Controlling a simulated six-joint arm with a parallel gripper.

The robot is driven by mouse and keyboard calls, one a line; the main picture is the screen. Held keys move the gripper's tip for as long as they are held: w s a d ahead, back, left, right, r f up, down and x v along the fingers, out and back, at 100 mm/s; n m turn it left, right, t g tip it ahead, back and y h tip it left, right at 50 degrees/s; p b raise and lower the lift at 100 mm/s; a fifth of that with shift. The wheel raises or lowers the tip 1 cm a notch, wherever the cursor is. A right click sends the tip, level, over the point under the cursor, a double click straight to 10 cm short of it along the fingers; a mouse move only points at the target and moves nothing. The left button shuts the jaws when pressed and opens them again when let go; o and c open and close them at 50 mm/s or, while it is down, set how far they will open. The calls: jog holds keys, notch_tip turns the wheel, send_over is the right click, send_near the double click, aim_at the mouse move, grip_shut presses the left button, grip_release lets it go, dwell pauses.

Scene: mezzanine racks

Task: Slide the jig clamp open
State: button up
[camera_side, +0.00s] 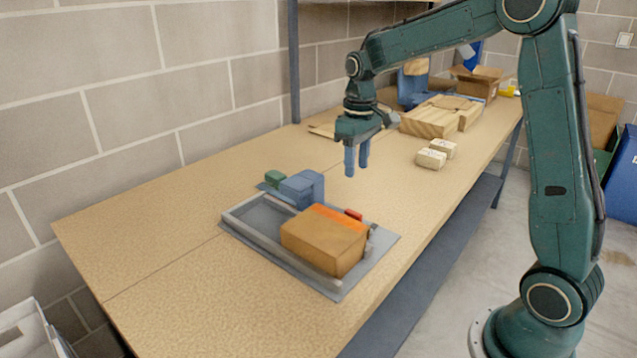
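A grey jig (262,247) with a low raised rim lies on the near part of the bench. A brown box with an orange band (322,243) sits in its right part. A blue block (303,188), which looks like the clamp, stands at the jig's back edge, with a small green piece (275,177) to its left. A small red piece (353,215) shows behind the box at the right. I cannot tell how far the clamp is slid. My gripper (356,162) hangs above the bench, behind and right of the blue block, pointing down. Its blue fingers are apart, with nothing between them.
Two small pale blocks (436,154) lie on the bench right of my gripper. A brick wall borders the bench at left. The bench's left front is clear.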

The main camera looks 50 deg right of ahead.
aim_at(354, 212)
notch_tip(354, 212, down, 14)
jog(key=shift+r, duration=0.15)
dwell(0.8)
grip_shut()
